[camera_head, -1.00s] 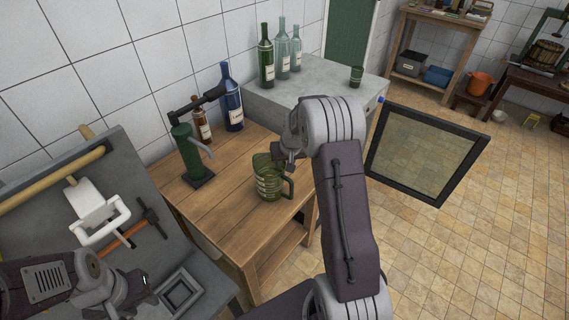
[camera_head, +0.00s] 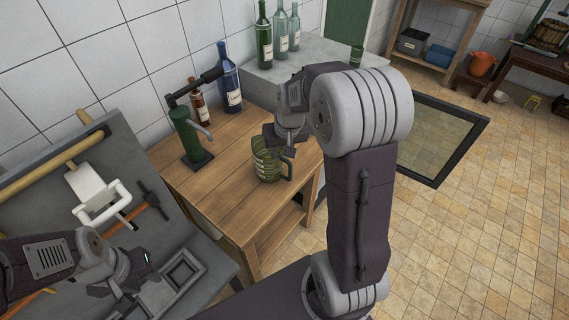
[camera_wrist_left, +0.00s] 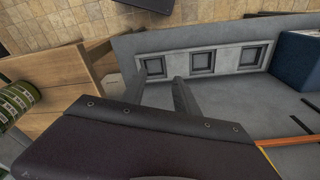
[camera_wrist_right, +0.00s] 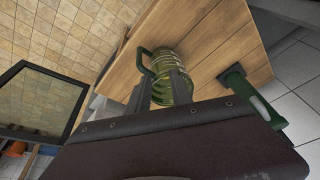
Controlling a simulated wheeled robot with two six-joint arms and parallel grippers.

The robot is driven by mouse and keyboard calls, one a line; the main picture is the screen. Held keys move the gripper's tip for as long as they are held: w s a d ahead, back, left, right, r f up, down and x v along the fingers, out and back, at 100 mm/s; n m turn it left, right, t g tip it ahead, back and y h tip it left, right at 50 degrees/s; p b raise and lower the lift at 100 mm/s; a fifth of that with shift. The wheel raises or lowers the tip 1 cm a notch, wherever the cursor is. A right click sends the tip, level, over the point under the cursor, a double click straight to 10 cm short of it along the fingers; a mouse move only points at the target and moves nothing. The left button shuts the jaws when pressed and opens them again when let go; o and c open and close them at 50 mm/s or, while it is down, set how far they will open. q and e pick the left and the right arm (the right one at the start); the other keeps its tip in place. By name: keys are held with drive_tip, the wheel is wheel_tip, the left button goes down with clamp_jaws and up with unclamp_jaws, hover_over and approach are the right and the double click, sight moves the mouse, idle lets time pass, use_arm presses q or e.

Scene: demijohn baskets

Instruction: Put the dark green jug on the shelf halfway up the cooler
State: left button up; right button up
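The dark green jug (camera_head: 268,168) stands on the wooden table, its handle to the right and its top partly hidden by my right gripper (camera_head: 285,138). In the right wrist view the jug (camera_wrist_right: 180,88) lies between and beyond my right fingers, which are apart; I cannot tell whether they touch it. The cooler (camera_head: 262,88) is the grey block behind the table, its glazed door (camera_head: 432,150) standing open to the right. Its inside and shelf are hidden. My left gripper (camera_head: 135,278) is open and empty above the grey bench; its spread fingers show in the left wrist view (camera_wrist_left: 158,85).
Several bottles and a green cup (camera_head: 357,55) stand on the cooler. The bench holds a white holder (camera_head: 100,198) and a hammer.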

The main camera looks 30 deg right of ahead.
drive_tip(key=s+a+f+n+g, duration=0.1)
drive_tip(key=s+a, duration=0.3)
drive_tip(key=s, duration=0.4)
drive_tip(key=s+a+f+n+g, duration=0.1)
drive_tip(key=s+a+f, duration=0.3)
drive_tip(key=s, duration=0.4)
drive_tip(key=shift+a, duration=0.45)
drive_tip(key=shift+o, duration=1.4)
drive_tip(key=shift+s+d+f, duration=0.1)
drive_tip(key=shift+f, duration=0.15)
drive_tip(key=w+d+f+n+g+h, duration=0.3)
drive_tip(key=d+f+n+h, duration=0.35)
drive_tip(key=n, duration=0.65)
drive_tip(key=w+d+n+t+h, duration=0.1)
drive_tip(key=w+n+t+h, duration=0.55)
drive_tip(key=w+n, duration=0.5)
drive_tip(key=shift+m+y, duration=0.4)
drive_tip(key=shift+m, duration=0.35)
drive_tip(key=x, duration=0.6)
drive_tip(key=w+x, duration=0.1)
drive_tip(key=x, duration=0.3)
drive_tip(key=shift+a+r, duration=0.15)
clamp_jaws()
